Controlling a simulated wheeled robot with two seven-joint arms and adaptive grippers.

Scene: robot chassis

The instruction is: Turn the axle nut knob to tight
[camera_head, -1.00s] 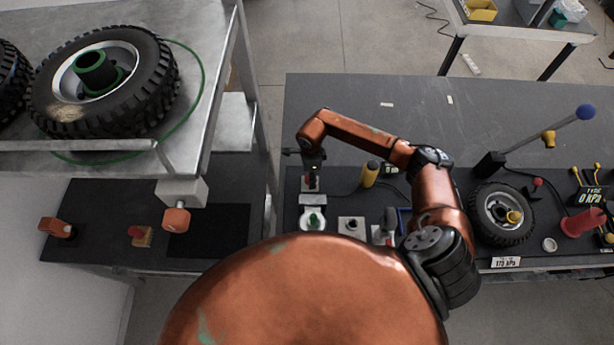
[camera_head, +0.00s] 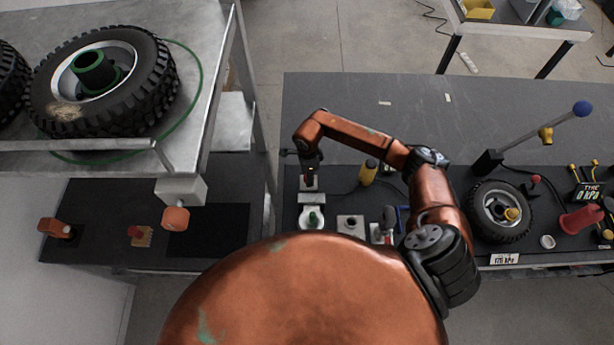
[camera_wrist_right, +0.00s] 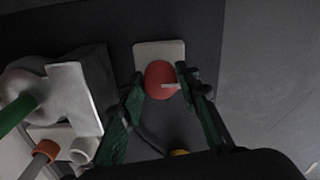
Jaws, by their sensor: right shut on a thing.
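The axle nut knob (camera_wrist_right: 158,84) is a round red knob with a white pointer bar, on a pale plate (camera_wrist_right: 147,51). In the right wrist view its pointer reaches toward the right finger. My right gripper (camera_wrist_right: 163,79) has its green and black fingers on both sides of the knob and is shut on it. In the head view my right gripper (camera_head: 309,164) points down over the pale plate at the left end of the bench and mostly covers the knob. Any tight marking is too small to read. My left gripper is not in view.
A grey fixture with a green-handled part (camera_head: 311,219) stands close beside the knob. A yellow-capped bottle (camera_head: 369,172) and a grey box (camera_head: 350,227) are to the right. A wheel (camera_head: 501,212) lies farther right.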

